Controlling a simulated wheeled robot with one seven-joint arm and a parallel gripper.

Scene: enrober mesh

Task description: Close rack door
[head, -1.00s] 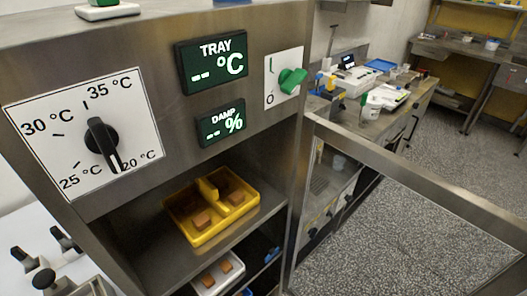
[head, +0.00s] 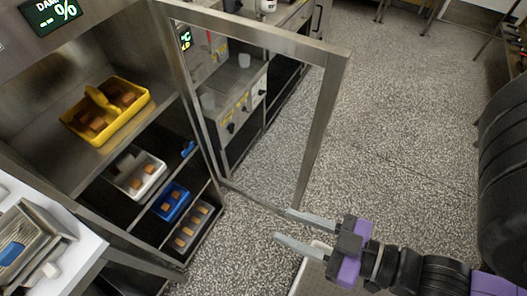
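The rack door (head: 327,105) is a steel frame with an open or clear middle, and it stands swung open to the right of the rack (head: 166,95). Its hinge side meets the rack's right front edge. My gripper (head: 292,229) is at the lower right, its two pale fingers apart with nothing between them. The fingers point left, near the door's lower outer corner in the picture. I cannot tell whether the upper finger touches the door.
Inside the rack are a yellow tray (head: 74,125), a white tray (head: 121,188), a blue tray (head: 163,213) and a lower tray with brown pieces. A white bench (head: 88,262) stands at the lower left. Speckled floor (head: 410,150) is clear right of the door.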

